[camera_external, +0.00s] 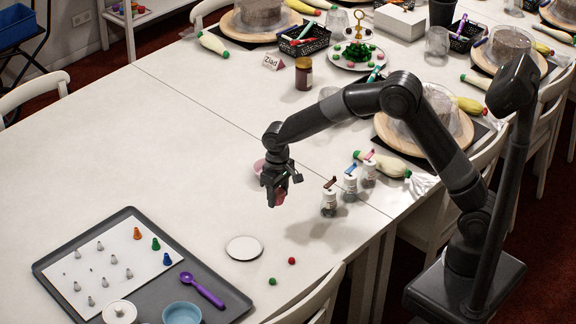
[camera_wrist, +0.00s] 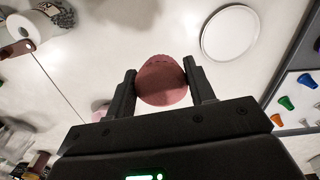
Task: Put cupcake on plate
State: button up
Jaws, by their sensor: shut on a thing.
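My gripper (camera_wrist: 160,88) is shut on a pink cupcake (camera_wrist: 161,80), which sits between the two fingers in the wrist view. In the external view the cupcake (camera_external: 280,196) shows small and partly hidden under my gripper (camera_external: 274,190), held above the white table. The plate (camera_external: 244,248) is a small white disc, empty, lying flat on the table below and to the left of my gripper. It also shows in the wrist view (camera_wrist: 230,34), to the upper right of the cupcake and apart from it.
A grey tray (camera_external: 68,259) with piping tips, a purple scoop (camera_external: 203,290) and a blue bowl (camera_external: 182,313) lies left of the plate. Several small jars (camera_external: 329,203) stand right of my gripper. Red and green balls (camera_external: 272,281) lie near the plate. The table's left side is clear.

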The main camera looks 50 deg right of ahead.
send_over(246, 248)
notch_tip(246, 248, down, 7)
jog(key=shift+a+r, duration=0.1)
jog(key=shift+a, duration=0.05)
jog(key=shift+f, duration=1.95)
jog(key=shift+f, duration=0.15)
jog(key=o, duration=1)
jog(key=shift+c, duration=0.2)
notch_tip(246, 248, up, 12)
jog(key=shift+r, duration=0.2)
